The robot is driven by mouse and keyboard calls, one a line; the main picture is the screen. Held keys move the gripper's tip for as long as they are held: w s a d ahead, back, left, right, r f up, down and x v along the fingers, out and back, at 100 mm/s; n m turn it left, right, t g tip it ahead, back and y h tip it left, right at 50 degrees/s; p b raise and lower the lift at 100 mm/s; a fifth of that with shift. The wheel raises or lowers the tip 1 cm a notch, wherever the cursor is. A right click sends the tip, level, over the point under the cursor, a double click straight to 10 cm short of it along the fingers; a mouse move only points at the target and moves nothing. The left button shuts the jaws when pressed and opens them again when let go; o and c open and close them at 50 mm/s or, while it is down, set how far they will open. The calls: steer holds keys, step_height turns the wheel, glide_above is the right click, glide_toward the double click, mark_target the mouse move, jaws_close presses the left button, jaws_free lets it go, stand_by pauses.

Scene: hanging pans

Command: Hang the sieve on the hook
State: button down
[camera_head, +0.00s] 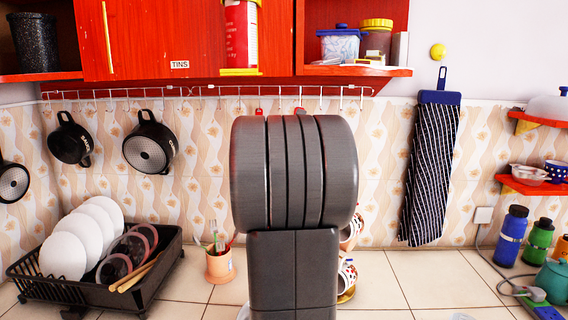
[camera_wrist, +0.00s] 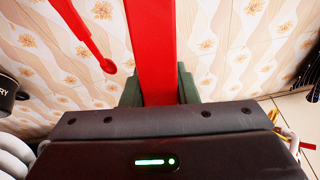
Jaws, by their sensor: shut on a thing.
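My gripper (camera_wrist: 159,90) shows in the wrist view, its dark green fingers on either side of a broad red handle (camera_wrist: 155,45). It is shut on this handle, which I take to be the sieve's; no bowl or mesh shows. In the head view my dark grey arm covers the gripper and most of what it holds. A metal rail with several hooks (camera_head: 205,90) runs along the wall under the red cupboards. Small red tips show at the rail just above my arm; whether one belongs to the sieve I cannot tell.
Black pans (camera_head: 150,143) hang at left. A slim red utensil (camera_wrist: 90,35) hangs left of the handle in the wrist view. A dish rack (camera_head: 150,284), a utensil pot (camera_head: 219,264) and bottles (camera_head: 511,236) stand on the counter. A striped apron (camera_head: 432,165) hangs at right.

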steer(key=r+p+x, duration=0.1)
steer(key=p+x, duration=0.2)
steer(key=x, duration=0.7)
steer(key=shift+w+r, duration=0.25)
steer(key=shift+w, duration=0.4)
stand_by(0.5)
stand_by(0.6)
